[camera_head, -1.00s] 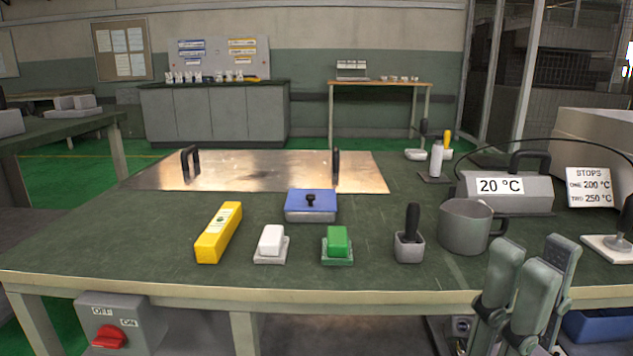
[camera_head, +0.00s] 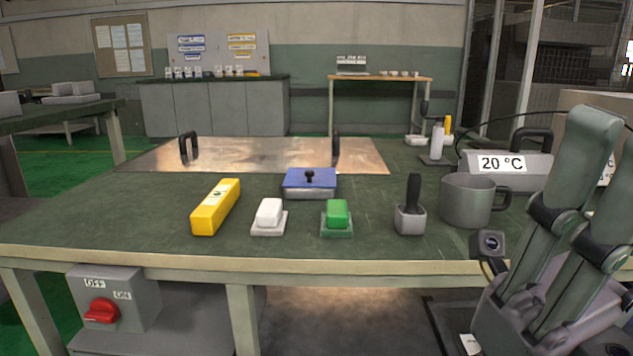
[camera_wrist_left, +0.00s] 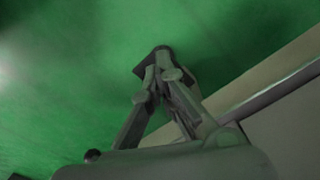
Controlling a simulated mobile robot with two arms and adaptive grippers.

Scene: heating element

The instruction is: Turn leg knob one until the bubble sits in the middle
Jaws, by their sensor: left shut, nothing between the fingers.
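A yellow bar with a small pale window (camera_head: 215,208), which looks like a spirit level, lies on the green tabletop; any bubble is too small to make out. No leg knob can be picked out in either view. In the left wrist view my left gripper (camera_wrist_left: 160,60) is shut and empty, its fingertips together, over green floor beside a pale edge. It is outside the head view. My right gripper (camera_head: 600,170) stands large at the right of the head view, pointing up, partly cut off by the frame; its opening is unclear.
The green table (camera_head: 120,205) carries a metal plate with black handles (camera_head: 260,155), a blue-lidded box (camera_head: 310,182), white (camera_head: 269,213) and green (camera_head: 337,214) blocks, a metal pot (camera_head: 466,203) and a 20 °C display (camera_head: 502,164). A red switch (camera_head: 101,311) is below the front edge.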

